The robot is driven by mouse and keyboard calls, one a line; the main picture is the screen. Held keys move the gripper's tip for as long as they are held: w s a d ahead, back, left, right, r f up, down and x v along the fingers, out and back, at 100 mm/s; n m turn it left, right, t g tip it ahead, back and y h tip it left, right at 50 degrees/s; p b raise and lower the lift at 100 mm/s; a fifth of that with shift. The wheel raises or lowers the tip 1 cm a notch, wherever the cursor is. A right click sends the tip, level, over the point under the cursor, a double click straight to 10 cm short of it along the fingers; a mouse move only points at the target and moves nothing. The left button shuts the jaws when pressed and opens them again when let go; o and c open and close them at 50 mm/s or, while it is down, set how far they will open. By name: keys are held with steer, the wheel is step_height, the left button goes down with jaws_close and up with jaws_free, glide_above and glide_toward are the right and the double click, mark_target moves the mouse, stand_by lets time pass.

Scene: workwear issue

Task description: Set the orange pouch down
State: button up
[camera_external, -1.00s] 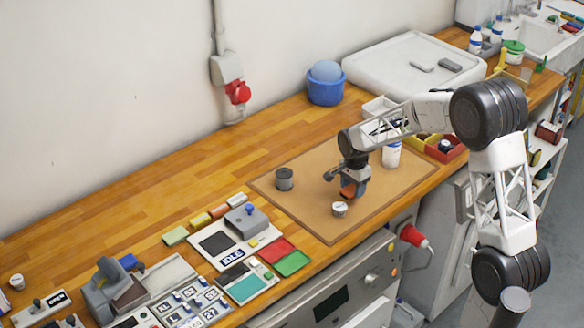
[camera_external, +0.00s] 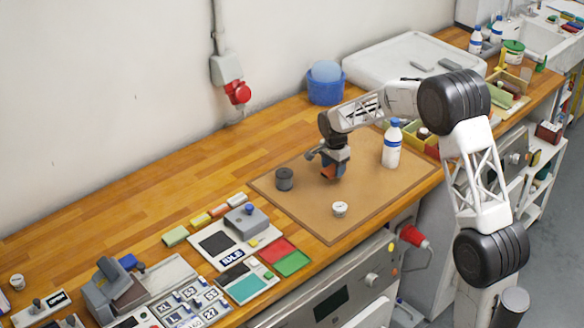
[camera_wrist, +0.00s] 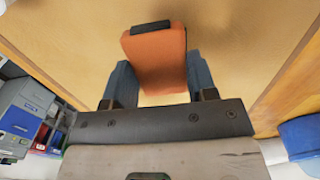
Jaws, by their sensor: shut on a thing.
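The orange pouch (camera_wrist: 158,62) is between the two fingers of my gripper (camera_wrist: 157,85) in the wrist view, with a dark strip along its far edge. In the external view the orange pouch (camera_external: 327,171) shows as a small patch at the fingertips of my gripper (camera_external: 331,172). My gripper is shut on it, over the brown mat (camera_external: 385,195). I cannot tell whether the pouch touches the mat.
A dark grey cylinder (camera_external: 284,179) stands left of my gripper on the mat. A small white jar (camera_external: 340,209) is in front, and a white bottle with a blue cap (camera_external: 391,148) stands to the right. The mat's right front is clear.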

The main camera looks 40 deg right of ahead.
mark_target(332, 167)
steer(key=shift+w+d, duration=0.2)
steer(key=shift+w, duration=0.45)
steer(key=shift+f, duration=0.1)
steer(key=shift+f, duration=1.7)
steer(key=shift+f, duration=0.1)
steer(key=o, duration=0.9)
step_height(332, 167, up, 12)
steer(key=shift+r, duration=0.1)
